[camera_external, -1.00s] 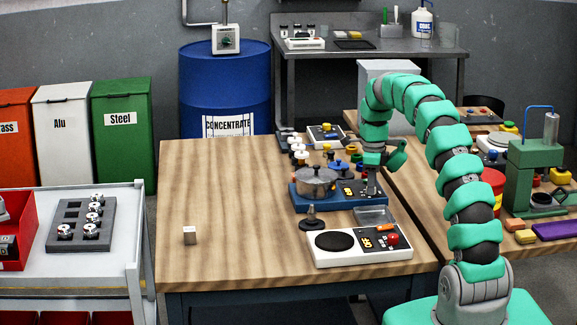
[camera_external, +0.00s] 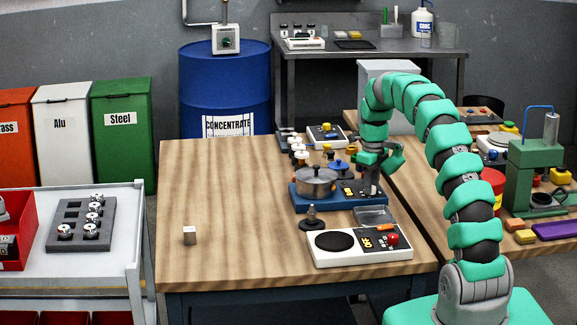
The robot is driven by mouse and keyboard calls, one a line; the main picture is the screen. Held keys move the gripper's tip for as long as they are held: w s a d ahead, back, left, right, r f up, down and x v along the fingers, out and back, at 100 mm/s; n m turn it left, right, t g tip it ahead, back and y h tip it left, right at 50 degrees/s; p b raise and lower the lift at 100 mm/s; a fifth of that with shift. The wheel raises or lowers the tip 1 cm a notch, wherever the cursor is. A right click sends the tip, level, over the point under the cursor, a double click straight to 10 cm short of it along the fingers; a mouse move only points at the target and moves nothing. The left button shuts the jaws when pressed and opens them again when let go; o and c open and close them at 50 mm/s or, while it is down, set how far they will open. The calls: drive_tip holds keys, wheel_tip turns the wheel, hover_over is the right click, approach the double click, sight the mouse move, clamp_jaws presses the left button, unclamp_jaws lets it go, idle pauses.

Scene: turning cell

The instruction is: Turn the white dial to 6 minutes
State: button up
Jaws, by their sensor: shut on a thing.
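My gripper (camera_external: 371,191) points down at the right end of a blue unit (camera_external: 330,202), beside its lit orange display (camera_external: 347,191). Its fingers are shut on a small part there, taken to be the white dial. The fingers hide that part, so its colour, pointer and minute marks cannot be read. A steel pot (camera_external: 316,183) sits on the left of the blue unit.
A white hotplate (camera_external: 360,250) with a red knob stands in front, with a grey tray (camera_external: 374,215) behind it. A dark-based stand (camera_external: 312,219) is left of these. Several small knobbed items crowd behind the pot. The table's left half is mostly clear.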

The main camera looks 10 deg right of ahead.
drive_tip(key=shift+w+r, duration=0.1)
drive_tip(key=o, duration=1)
wheel_tip(320, 180, up, 14)
drive_tip(key=shift+f, duration=0.2)
